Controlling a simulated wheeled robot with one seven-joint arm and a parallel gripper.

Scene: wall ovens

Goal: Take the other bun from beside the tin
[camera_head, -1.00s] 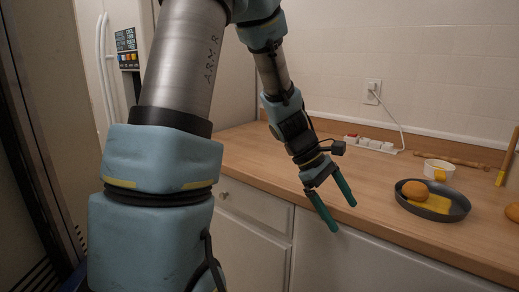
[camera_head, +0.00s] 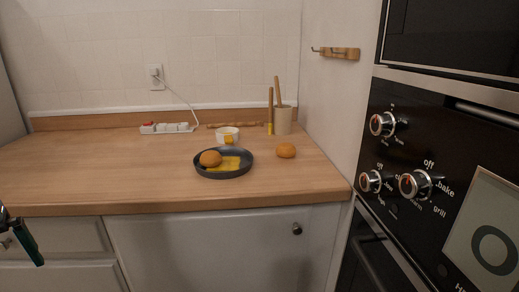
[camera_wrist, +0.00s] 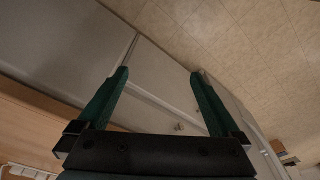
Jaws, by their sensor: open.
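A brown bun (camera_head: 286,151) lies on the wooden counter to the right of the dark round tin (camera_head: 240,172), apart from it. Another bun (camera_head: 210,158) sits inside the tin, on the left of something yellow (camera_head: 230,162). My gripper (camera_wrist: 160,75) is open and empty in the wrist view, its green fingers spread over the floor and cabinet fronts. In the head view only a green finger shows at the far left edge, well away from both buns.
Behind the tin stand a white cup (camera_head: 228,135) and a beige utensil holder (camera_head: 283,121). A power strip (camera_head: 167,128) lies at the back. Black wall ovens (camera_head: 440,170) rise at the right. The counter's left half (camera_head: 90,170) is clear.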

